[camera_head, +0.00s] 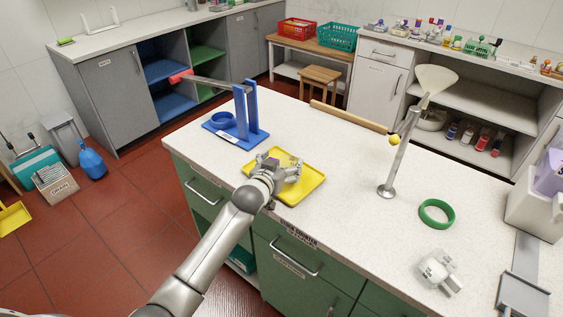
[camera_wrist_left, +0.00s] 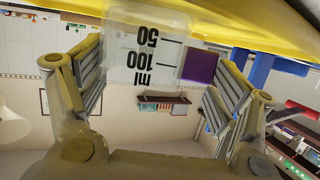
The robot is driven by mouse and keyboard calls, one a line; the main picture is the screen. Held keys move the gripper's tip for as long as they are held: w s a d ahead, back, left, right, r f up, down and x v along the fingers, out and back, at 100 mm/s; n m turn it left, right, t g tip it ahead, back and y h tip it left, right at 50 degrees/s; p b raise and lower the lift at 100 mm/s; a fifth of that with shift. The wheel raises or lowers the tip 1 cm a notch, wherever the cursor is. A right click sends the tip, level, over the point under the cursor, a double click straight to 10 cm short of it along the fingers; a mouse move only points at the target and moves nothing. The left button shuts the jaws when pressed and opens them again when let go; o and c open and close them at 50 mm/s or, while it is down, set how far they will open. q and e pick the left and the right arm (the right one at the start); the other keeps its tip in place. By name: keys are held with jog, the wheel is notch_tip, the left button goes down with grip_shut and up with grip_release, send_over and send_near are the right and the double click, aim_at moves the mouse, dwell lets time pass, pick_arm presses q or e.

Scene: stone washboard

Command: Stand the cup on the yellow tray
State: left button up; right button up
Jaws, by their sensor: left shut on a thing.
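The cup is clear, with black ml marks, and shows in the left wrist view (camera_wrist_left: 148,45) between the two fingers. That view is upside down, so the cup looks upright, its base toward the tray. The yellow tray (camera_head: 312,187) lies on the white worktop near its front edge; it also fills the top of the left wrist view (camera_wrist_left: 250,25). My left gripper (camera_head: 281,167) is over the tray, shut on the cup. In the head view the cup is hard to make out at the gripper. I cannot tell whether its base touches the tray. My right gripper is not in view.
A blue stand (camera_head: 243,125) with a red-handled bar is behind left of the tray. A metal post (camera_head: 394,170), a green ring (camera_head: 437,213) and a white object (camera_head: 440,270) stand or lie to the right. The worktop between tray and post is clear.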

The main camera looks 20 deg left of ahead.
pick_arm(q)
jog(key=shift+f, duration=0.1)
jog(key=o, duration=0.9)
jog(key=shift+o, duration=0.2)
jog(key=b+v, duration=0.1)
jog(key=v, duration=1.1)
